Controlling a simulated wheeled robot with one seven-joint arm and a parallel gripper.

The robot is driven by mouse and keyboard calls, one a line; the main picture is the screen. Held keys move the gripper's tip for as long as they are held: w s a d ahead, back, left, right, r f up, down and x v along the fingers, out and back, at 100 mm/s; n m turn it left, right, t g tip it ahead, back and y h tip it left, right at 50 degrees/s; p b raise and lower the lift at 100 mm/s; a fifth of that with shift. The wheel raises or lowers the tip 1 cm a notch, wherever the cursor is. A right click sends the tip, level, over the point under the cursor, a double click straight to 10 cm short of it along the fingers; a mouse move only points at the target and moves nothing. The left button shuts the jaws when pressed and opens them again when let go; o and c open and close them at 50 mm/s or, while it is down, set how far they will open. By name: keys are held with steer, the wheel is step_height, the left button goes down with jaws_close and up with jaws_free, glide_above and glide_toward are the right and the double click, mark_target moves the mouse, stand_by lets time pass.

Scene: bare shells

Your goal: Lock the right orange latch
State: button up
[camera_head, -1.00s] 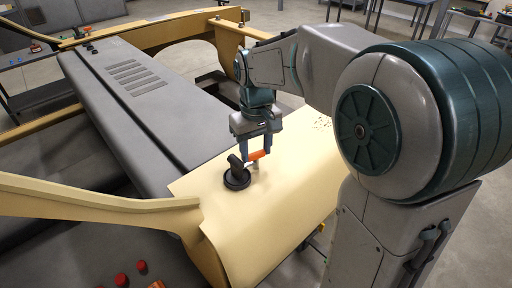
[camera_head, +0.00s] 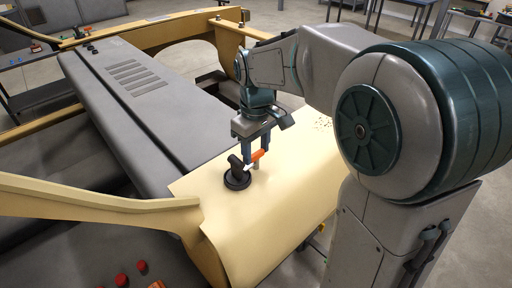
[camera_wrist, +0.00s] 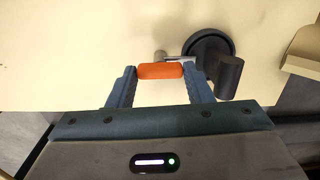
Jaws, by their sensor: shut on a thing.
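The orange latch handle (camera_head: 258,155) sits on a cream panel, beside a black round mount with an upright black cylinder (camera_head: 237,178). In the wrist view the orange handle (camera_wrist: 160,71) lies crosswise between my two blue fingers, joined to a metal rod by the black mount (camera_wrist: 209,50). My gripper (camera_head: 256,158) points down from above and is shut on the orange handle; its fingers (camera_wrist: 160,75) are at the handle's two ends. In the head view the handle tilts up toward the right, and my fingers partly cover it.
The cream panel (camera_head: 270,215) is mostly clear around the latch. A long grey slab (camera_head: 130,110) lies to its left. A cream frame beam (camera_head: 90,205) runs in from the left, near red knobs (camera_head: 142,266).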

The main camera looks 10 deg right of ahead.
mark_target(256, 153)
steer(key=o, duration=1)
step_height(256, 153, up, 14)
steer(key=shift+f, duration=0.1)
steer(key=s+d+f+m+t, duration=0.1)
steer(key=s+d+f+m, duration=0.1)
steer(key=s+f, duration=0.3)
steer(key=s+d+f+m+t, duration=0.1)
steer(key=s+d+f+m, duration=0.1)
steer(key=s+f, duration=0.3)
steer(key=s+d+f+m+t, duration=0.1)
steer(key=s+d+f+m, duration=0.2)
steer(key=s+f, duration=0.2)
steer(key=shift+s+f, duration=0.15)
steer(key=shift+s, duration=0.5)
